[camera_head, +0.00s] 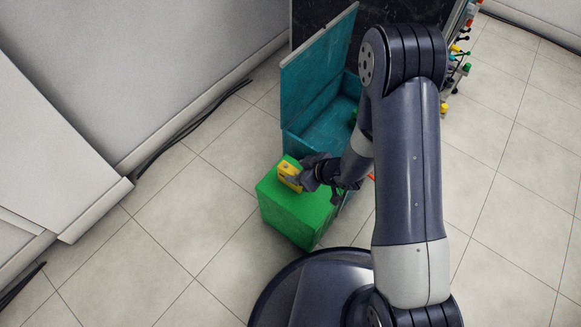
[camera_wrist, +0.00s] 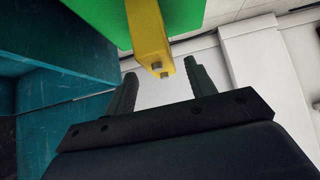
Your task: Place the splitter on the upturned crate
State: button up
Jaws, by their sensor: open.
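The yellow splitter (camera_head: 289,177) is on the top face of the green upturned crate (camera_head: 290,213), near its far side. In the wrist view the splitter (camera_wrist: 148,32) lies against the green crate (camera_wrist: 92,17), with two grey stubs at its near end. My gripper (camera_head: 305,181) is right beside the splitter at the crate's top. In the wrist view my gripper (camera_wrist: 160,71) is open, with its fingers apart on either side of the splitter's near end. Whether a finger touches the splitter cannot be told.
A teal box (camera_head: 330,125) with its lid raised (camera_head: 315,68) stands directly behind the green crate. A dark board with colored fittings (camera_head: 457,60) is at the back right. A grey wall and cables (camera_head: 190,128) run along the left. The tiled floor left of the crate is clear.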

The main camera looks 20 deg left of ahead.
aim_at(285, 166)
jog(key=p+v, duration=0.1)
jog(key=v, duration=0.5)
jog(key=shift+d+r+p, duration=0.2)
jog(key=shift+p, duration=0.15)
jog(key=shift+f, duration=0.1)
jog(key=b+x, duration=0.5)
jog(key=x, duration=0.7)
jog(key=shift+s+a+f, duration=0.1)
jog(key=shift+f, duration=0.3)
notch_tip(285, 166, up, 4)
jog(key=shift+r+p, duration=0.15)
jog(key=shift+p, duration=1.05)
